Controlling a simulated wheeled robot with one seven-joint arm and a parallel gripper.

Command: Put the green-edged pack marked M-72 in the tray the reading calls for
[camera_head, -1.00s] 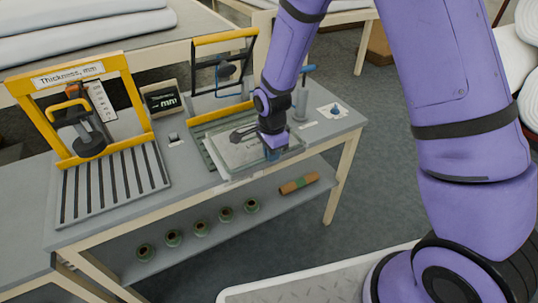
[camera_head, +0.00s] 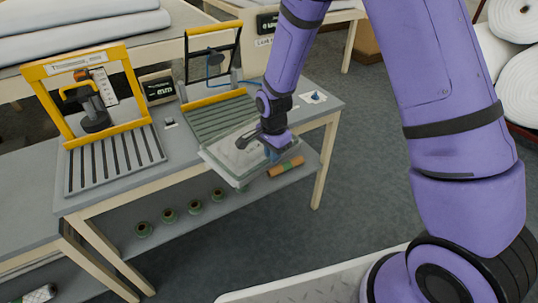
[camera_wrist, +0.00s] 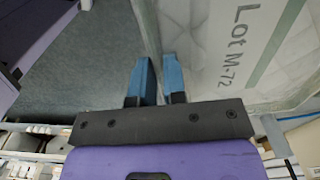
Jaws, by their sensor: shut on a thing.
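The pack (camera_head: 230,157) is a flat, pale, clear-wrapped slab. In the wrist view, its face (camera_wrist: 235,60) reads "Lot M-72" beside a green stripe. My gripper (camera_head: 274,152) is shut on the pack's edge; its two blue fingers (camera_wrist: 157,78) show in the wrist view. I cannot make out any destination tray.
The left yellow gauge (camera_head: 95,95) has its own slatted plate (camera_head: 115,160). The bench's lower shelf holds several green-rimmed rolls (camera_head: 169,216) and an orange roll (camera_head: 286,167). Grey floor (camera_head: 370,170) lies open right of the bench.

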